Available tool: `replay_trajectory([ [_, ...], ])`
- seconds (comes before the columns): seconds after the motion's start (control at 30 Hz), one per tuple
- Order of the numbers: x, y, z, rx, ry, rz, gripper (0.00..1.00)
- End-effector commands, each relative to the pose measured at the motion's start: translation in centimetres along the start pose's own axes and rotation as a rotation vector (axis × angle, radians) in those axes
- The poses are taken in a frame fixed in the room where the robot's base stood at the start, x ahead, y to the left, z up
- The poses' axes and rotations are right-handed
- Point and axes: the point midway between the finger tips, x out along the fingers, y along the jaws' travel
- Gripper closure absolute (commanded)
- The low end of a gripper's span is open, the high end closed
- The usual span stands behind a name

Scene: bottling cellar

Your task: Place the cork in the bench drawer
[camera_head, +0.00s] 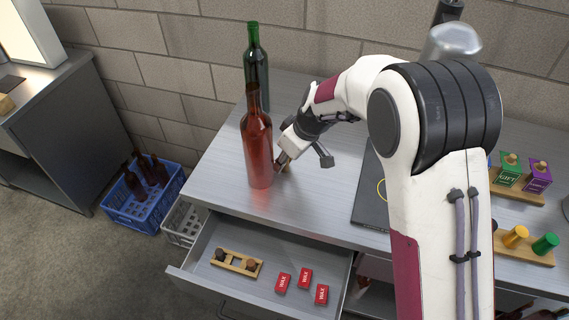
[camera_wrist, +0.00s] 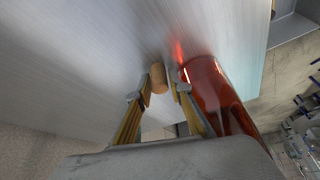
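The tan cork (camera_wrist: 158,78) is on the metal bench top (camera_head: 215,175), between the fingertips of my gripper (camera_wrist: 164,90) in the wrist view. The left fingertip is close beside it, and a small gap shows between the cork and the right fingertip. My gripper is open around it. In the head view my gripper (camera_head: 283,164) points down at the bench just right of the red bottle, and the cork is mostly hidden there. The bench drawer (camera_head: 190,272) is pulled open below the bench front.
The red bottle (camera_head: 257,150) stands very close to my gripper, with a green bottle (camera_head: 256,70) behind. The drawer holds a wooden rack (camera_head: 237,263) with dark stoppers and several red wax blocks (camera_head: 305,277). A dark flat panel (camera_head: 371,195) lies right of my gripper.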

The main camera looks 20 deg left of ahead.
Motion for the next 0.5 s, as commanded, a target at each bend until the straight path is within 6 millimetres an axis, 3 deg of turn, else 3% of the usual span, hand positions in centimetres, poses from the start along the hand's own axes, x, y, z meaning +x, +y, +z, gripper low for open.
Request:
replay_trajectory([
  [0.4,-0.04,0.01,-0.01,0.0,0.0,0.0,0.8],
  [0.5,-0.05,0.01,-0.01,0.0,0.0,0.0,0.9],
])
